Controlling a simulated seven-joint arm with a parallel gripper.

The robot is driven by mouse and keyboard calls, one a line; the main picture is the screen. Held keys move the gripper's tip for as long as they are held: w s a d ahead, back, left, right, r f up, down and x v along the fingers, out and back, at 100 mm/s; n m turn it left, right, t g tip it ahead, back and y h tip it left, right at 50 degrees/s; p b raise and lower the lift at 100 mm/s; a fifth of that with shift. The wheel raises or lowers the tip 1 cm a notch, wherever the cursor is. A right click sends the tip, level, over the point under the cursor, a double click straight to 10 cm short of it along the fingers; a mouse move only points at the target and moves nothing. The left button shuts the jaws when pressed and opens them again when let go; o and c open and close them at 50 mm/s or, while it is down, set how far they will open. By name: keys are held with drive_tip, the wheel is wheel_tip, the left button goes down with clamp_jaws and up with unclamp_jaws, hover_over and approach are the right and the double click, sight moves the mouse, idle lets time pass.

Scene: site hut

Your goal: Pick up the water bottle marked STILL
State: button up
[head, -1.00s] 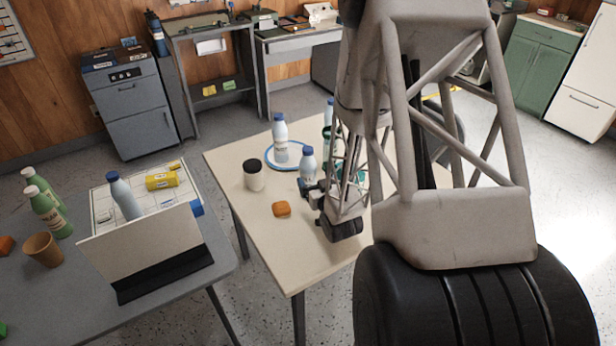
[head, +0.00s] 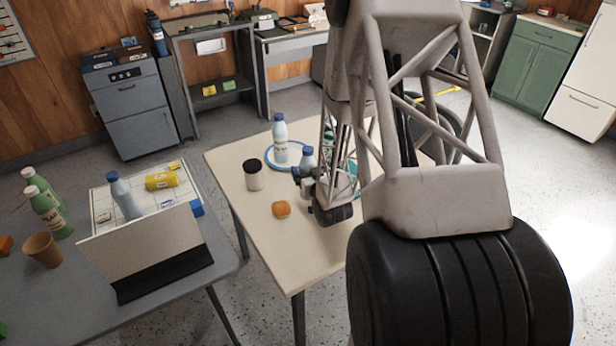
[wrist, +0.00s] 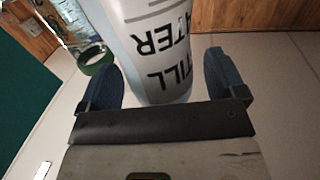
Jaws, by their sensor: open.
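The bottle with upside-down black lettering reading STILL WATER (wrist: 158,55) fills the top middle of the wrist view. It is pale with a grey-blue lower part. In the head view the bottle at my gripper (head: 307,157) stands on the cream table (head: 260,235), its lower part hidden by my gripper. My gripper (head: 303,182) is low over the table, its blue fingers (wrist: 162,78) spread to either side of the bottle in the wrist view. Narrow gaps show beside the bottle, and nothing is gripped. Whether the bottle is fully between the fingertips is unclear.
The table's front left is clear.

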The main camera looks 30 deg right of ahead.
drive_tip(key=shift+w, duration=0.3)
idle(0.4)
drive_tip(key=c, duration=1.3)
drive_tip(key=shift+r, duration=0.2)
drive_tip(key=shift+r, duration=1.1)
drive_tip(key=s+a, duration=0.2)
drive_tip(key=s, duration=0.3)
drive_tip(key=s+a+r, duration=0.1)
drive_tip(key=s+a, duration=0.1)
drive_tip(key=s, duration=0.3)
drive_tip(key=s+a+r, duration=0.1)
drive_tip(key=s, duration=0.4)
drive_tip(key=shift+a+r, duration=0.25)
drive_tip(key=shift+a, duration=0.15)
